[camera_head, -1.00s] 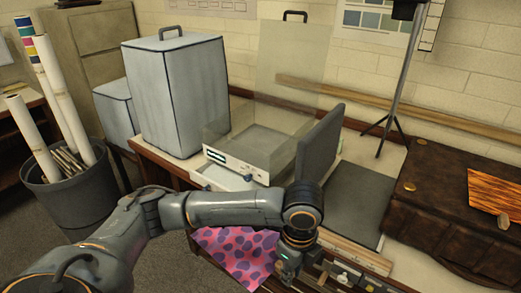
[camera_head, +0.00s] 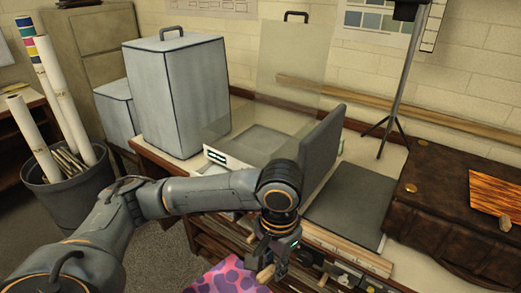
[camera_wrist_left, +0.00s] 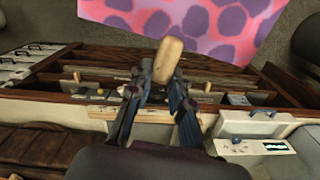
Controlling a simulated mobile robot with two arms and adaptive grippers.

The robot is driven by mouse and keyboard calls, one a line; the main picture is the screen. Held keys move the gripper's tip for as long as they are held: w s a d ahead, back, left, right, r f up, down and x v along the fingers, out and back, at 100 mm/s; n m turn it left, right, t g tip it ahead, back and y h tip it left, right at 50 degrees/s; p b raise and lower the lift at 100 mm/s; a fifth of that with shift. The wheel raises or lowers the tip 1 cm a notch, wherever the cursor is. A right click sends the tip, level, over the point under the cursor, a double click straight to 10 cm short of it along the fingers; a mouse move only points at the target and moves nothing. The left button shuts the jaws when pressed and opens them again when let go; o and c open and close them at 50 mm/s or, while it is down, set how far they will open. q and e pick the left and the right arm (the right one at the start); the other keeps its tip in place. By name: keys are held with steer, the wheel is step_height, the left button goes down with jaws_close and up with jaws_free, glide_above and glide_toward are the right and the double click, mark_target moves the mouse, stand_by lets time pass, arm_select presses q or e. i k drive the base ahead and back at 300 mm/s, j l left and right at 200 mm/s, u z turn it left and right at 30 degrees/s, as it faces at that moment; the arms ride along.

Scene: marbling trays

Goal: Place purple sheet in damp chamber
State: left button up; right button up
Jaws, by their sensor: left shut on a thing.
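The purple sheet (camera_head: 222,278), pink with purple blotches, shows at the bottom edge of the head view, partly cut off. It also fills the top of the left wrist view (camera_wrist_left: 190,18). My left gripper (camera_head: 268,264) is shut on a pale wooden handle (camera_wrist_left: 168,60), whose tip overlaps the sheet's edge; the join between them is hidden. The damp chamber (camera_head: 217,158) appears to be the clear-walled box on the bench with its transparent lid (camera_head: 291,66) raised. It stands beyond my left forearm, which hides part of its front. My right gripper is out of view.
A grey upright panel (camera_head: 325,140) and a dark flat pad (camera_head: 350,205) lie right of the chamber. A brown leather case (camera_head: 440,215) is farther right. A tall grey covered box (camera_head: 180,95) stands left. Open shelves (camera_wrist_left: 90,75) are below the bench top.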

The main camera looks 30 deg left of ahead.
mark_target(263, 149)
steer(key=i+j+u, duration=0.2)
steer(key=i, duration=0.25)
steer(key=i+j+u, duration=0.25)
steer(key=i, duration=0.25)
steer(key=i+j+u, duration=0.2)
steer(key=i, duration=0.3)
